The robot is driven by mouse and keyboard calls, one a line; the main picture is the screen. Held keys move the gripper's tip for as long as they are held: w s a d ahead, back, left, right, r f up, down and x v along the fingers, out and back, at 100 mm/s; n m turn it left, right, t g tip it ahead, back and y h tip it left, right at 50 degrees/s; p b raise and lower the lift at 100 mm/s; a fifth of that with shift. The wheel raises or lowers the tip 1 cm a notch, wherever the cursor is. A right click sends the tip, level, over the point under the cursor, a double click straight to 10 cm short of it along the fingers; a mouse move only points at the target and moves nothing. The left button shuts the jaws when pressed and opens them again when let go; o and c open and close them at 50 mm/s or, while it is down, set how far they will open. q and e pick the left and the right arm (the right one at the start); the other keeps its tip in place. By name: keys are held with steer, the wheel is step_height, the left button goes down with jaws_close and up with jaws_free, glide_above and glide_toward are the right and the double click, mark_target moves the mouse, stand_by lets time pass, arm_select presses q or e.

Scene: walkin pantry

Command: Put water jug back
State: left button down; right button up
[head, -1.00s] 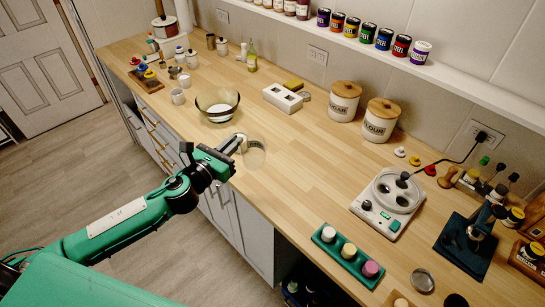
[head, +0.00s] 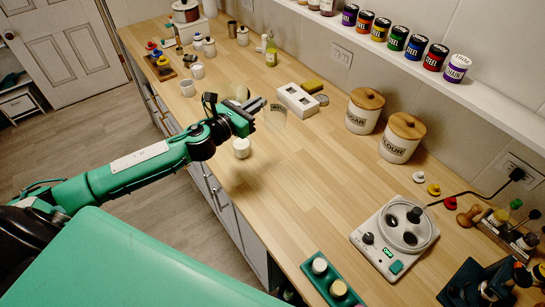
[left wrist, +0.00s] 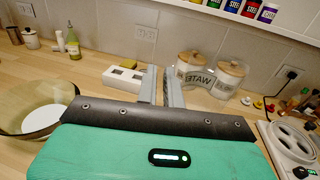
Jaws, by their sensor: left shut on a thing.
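The water jug is a clear, see-through vessel with a dark label; it shows faintly at my left fingertips in the head view (head: 279,111). In the left wrist view its mirrored "WATER" label stands just past the fingers (left wrist: 195,75). My left gripper (head: 262,108) is shut on the jug, over the middle of the wooden counter (head: 290,175). The fingers also show in the left wrist view (left wrist: 162,85). The jug's clear outline is hard to make out, and I cannot tell its height above the counter. My right gripper is not in view.
A white socket-like block (head: 298,101) stands behind the jug, with sugar (head: 364,112) and flour (head: 401,139) canisters to its right. A glass bowl (left wrist: 35,118) is to the left. The counter's centre is clear.

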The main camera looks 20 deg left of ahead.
arm_select(q)
steer(key=shift+s+f, duration=0.15)
steer(key=shift+f, duration=9.35)
steer(key=shift+f+b, duration=0.15)
steer(key=shift+b, duration=0.15)
steer(key=c, duration=1.5)
jaws_free()
steer(key=shift+c, duration=0.2)
